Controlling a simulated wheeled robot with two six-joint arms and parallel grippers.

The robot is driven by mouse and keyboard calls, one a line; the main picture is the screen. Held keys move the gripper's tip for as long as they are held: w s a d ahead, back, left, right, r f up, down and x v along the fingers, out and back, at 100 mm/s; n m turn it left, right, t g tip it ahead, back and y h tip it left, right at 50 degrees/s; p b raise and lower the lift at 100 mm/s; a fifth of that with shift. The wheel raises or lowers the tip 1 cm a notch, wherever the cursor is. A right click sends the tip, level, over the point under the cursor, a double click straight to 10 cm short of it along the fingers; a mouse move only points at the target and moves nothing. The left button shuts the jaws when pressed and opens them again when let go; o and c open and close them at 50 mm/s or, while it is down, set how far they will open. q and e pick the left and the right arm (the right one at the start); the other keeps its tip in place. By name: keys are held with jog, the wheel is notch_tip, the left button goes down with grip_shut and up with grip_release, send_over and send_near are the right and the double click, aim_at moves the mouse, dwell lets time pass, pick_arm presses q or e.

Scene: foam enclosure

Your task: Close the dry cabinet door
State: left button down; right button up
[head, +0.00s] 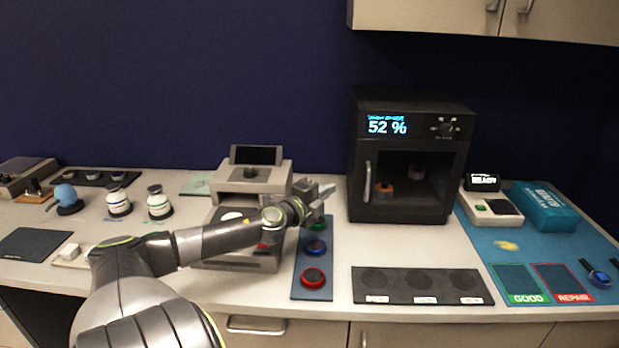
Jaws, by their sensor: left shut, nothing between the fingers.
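The black dry cabinet (412,208) stands at the back of the counter, right of centre, with a lit display reading 52 %. Its door handle (367,182) is an upright pale bar at the left of the front. The door looks flush or nearly flush with the front; I cannot tell whether a small gap remains. Orange and dark items show inside. My left gripper (325,190) is shut and empty, left of the cabinet and apart from the handle, above a blue strip of buttons. My right gripper is not in view.
The button strip (312,290) and a grey machine (252,184) lie around my left arm. A black pad (420,297) lies in front of the cabinet. A teal box (543,207) and small device (491,207) stand at right. Bare counter separates cabinet and pad.

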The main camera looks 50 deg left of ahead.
pick_arm(q)
jog(key=shift+s+a+f+b, duration=0.15)
jog(key=shift+s+a, duration=0.2)
jog(key=shift+s, duration=0.25)
jog(key=shift+s+a+r+b, duration=0.15)
jog(key=shift+s+a, duration=0.25)
jog(key=shift+s, duration=0.25)
jog(key=shift+s+a+f+b, duration=0.15)
jog(key=shift+s+a, duration=0.2)
jog(key=shift+s, duration=0.25)
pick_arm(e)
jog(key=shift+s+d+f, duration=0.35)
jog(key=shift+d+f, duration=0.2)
pick_arm(q)
jog(key=shift+d, duration=0.1)
